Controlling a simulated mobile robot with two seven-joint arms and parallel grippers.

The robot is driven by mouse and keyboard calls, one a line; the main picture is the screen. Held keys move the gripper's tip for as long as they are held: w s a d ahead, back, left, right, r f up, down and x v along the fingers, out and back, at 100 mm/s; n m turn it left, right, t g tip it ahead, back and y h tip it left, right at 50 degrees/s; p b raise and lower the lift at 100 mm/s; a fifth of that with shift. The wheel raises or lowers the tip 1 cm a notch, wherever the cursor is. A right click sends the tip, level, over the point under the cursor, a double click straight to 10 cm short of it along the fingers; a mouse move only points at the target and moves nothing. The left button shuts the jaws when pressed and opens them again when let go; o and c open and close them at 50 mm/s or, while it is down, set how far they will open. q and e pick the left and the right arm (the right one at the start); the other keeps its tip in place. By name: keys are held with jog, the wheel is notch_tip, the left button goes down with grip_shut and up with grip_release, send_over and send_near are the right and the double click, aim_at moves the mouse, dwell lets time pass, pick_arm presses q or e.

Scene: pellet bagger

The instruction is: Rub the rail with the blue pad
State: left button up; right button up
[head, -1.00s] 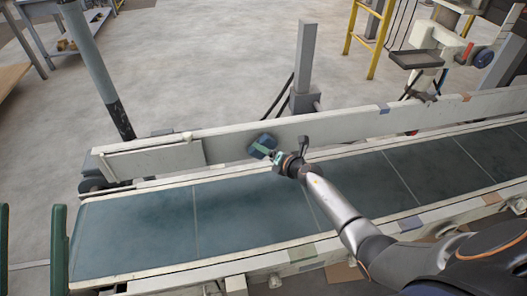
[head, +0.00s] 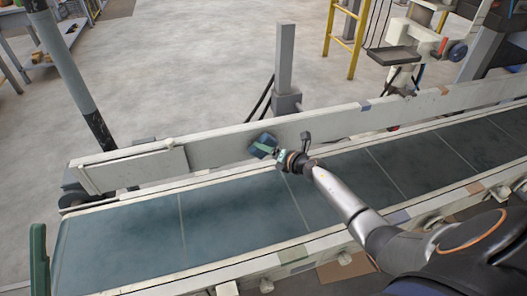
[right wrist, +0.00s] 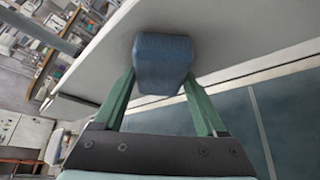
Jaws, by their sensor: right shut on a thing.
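The blue pad (head: 263,145) is in my right gripper (head: 271,150), against or very near the face of the white rail (head: 345,122) along the far side of the conveyor. In the right wrist view the pad (right wrist: 162,62) is between the two green fingers (right wrist: 161,92), which are shut on it. The rail (right wrist: 235,35) fills the area behind the pad there. I cannot tell for certain whether pad and rail touch.
The dark green conveyor belt (head: 235,215) runs below the rail. A grey post (head: 284,60) stands behind the rail, and a dark pole (head: 72,85) stands at left. A yellow frame (head: 346,40) stands at the back.

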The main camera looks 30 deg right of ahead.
aim_at(275, 146)
jog(key=shift+s+d+r+b, duration=0.15)
jog(key=shift+s+d+b, duration=0.1)
jog(key=shift+d, duration=0.75)
jog(key=shift+s+d+r+b, duration=0.15)
jog(key=shift+d+b, duration=0.1)
jog(key=shift+d, duration=0.75)
jog(key=shift+w+a, duration=0.2)
jog(key=shift+a, duration=0.25)
jog(key=shift+w+a+f+p, duration=0.1)
jog(key=shift+w+a+p, duration=0.4)
jog(key=shift+a, duration=1.15)
jog(key=shift+w+a+f+p, duration=0.15)
jog(key=shift+a+p, duration=0.7)
jog(key=shift+a, duration=0.75)
jog(key=shift+w+a+p, duration=0.3)
jog(key=shift+a+p, duration=0.4)
jog(key=shift+a, duration=0.95)
